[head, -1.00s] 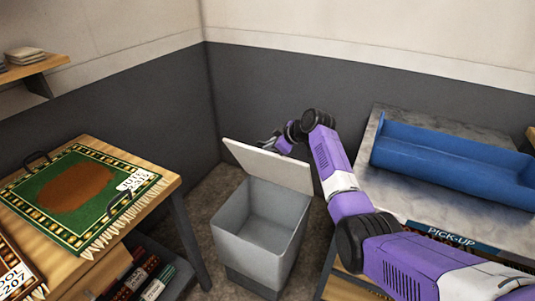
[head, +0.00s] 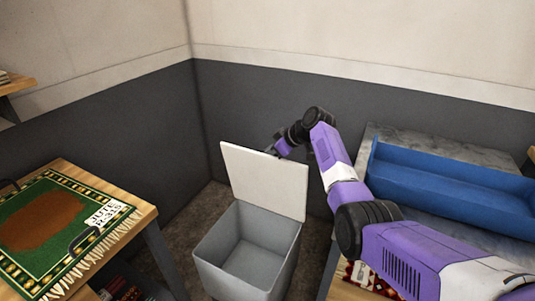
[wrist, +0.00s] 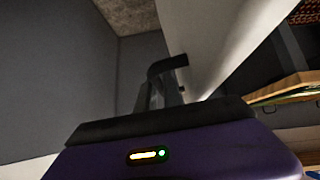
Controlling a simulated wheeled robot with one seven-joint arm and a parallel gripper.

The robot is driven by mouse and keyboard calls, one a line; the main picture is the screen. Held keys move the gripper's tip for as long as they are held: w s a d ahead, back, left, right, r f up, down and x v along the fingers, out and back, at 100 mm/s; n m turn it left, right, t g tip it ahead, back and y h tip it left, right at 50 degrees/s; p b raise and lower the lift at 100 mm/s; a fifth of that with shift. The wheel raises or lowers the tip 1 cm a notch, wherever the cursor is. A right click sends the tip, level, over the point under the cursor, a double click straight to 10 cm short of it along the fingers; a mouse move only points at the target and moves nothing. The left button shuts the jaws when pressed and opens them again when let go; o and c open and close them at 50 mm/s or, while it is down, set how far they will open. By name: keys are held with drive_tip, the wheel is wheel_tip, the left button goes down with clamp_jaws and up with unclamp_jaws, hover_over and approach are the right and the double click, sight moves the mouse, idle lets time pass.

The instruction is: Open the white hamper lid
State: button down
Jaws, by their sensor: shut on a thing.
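The white hamper lid (head: 265,182) stands raised, nearly upright, at the back of the grey hamper (head: 240,264). The hamper's mouth is open and its inside looks empty. My gripper (head: 272,150) is at the lid's top edge, shut on it, with its fingertips partly hidden behind the lid. In the wrist view the dark fingers of my gripper (wrist: 166,82) reach to the pale face of the lid (wrist: 215,40). The exact grip point is hard to make out there.
A wooden table with a green-bordered rug (head: 60,222) stands at left. At right a grey counter (head: 392,140) holds a long blue tray (head: 450,182). Dark grey walls (head: 130,130) close the corner behind the hamper. Some floor shows beside the hamper.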

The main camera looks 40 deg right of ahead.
drive_tip(key=shift+f, duration=0.1)
drive_tip(key=c, duration=1.8)
unclamp_jaws()
drive_tip(key=shift+o, duration=0.2)
drive_tip(key=shift+s+d+r, duration=0.1)
drive_tip(key=shift+s+r, duration=0.15)
drive_tip(key=shift+r, duration=0.1)
drive_tip(key=shift+p+v, duration=0.6)
drive_tip(key=shift+v, duration=2.85)
